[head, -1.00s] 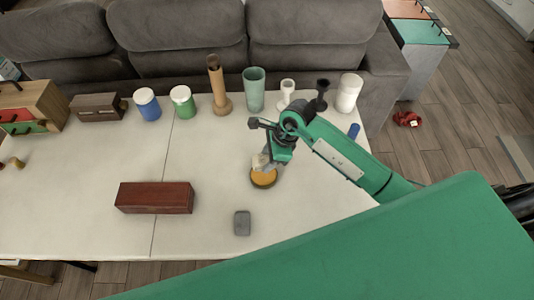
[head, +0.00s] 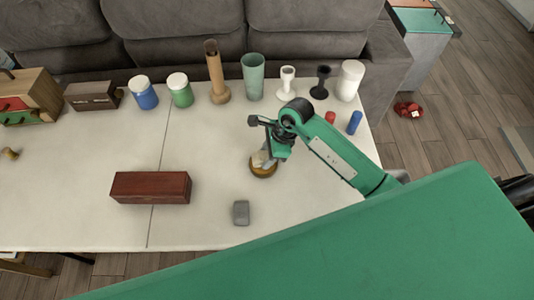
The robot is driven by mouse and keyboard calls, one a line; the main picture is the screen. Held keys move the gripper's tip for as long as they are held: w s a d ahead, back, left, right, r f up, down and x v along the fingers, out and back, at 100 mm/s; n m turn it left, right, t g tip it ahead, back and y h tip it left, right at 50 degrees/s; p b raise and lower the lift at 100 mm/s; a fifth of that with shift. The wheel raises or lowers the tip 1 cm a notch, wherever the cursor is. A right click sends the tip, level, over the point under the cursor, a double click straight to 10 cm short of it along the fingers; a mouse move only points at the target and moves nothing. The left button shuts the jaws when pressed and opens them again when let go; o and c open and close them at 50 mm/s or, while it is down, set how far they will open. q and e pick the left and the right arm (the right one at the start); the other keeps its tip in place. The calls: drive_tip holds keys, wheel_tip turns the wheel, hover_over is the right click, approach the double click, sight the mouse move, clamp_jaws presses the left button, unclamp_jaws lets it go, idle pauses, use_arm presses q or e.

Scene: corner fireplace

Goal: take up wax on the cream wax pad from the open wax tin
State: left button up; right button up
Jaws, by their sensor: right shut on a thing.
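The open wax tin (head: 264,174), round with amber-brown contents, sits on the white table right of its middle. The cream wax pad (head: 259,158) is at the tin, over its mouth and partly hiding the wax. My right gripper (head: 268,157) is shut on the pad, pointing down at the tin. The fingers partly hide the pad, and I cannot tell whether the pad touches the wax. My left gripper is not in view.
A dark red wooden box (head: 151,187) lies left of the tin, and a grey block (head: 241,213) lies in front of it. A row of jars, vases and candle holders lines the back edge. Red (head: 330,117) and blue (head: 354,122) cylinders lie at the back right.

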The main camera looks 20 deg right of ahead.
sight(266, 155)
drive_tip(key=shift+s+f+b, duration=0.1)
drive_tip(key=shift+f+b, duration=0.5)
idle(1.8)
drive_tip(key=shift+r+p, duration=2.1)
drive_tip(key=shift+r, duration=1.5)
drive_tip(key=shift+a+r+n+g, duration=0.15)
drive_tip(key=shift+r+n+g, duration=0.15)
drive_tip(key=shift+r+n, duration=0.3)
drive_tip(key=s+d+r+n+g+h, duration=0.2)
drive_tip(key=r+n, duration=0.3)
drive_tip(key=n, duration=0.4)
drive_tip(key=s+d+r+n+g+h, duration=0.2)
drive_tip(key=d+r+n, duration=0.2)
drive_tip(key=n, duration=0.6)
wheel_tip(266, 155, up, 2)
drive_tip(key=shift+s+r+g, duration=0.15)
drive_tip(key=shift+g, duration=0.25)
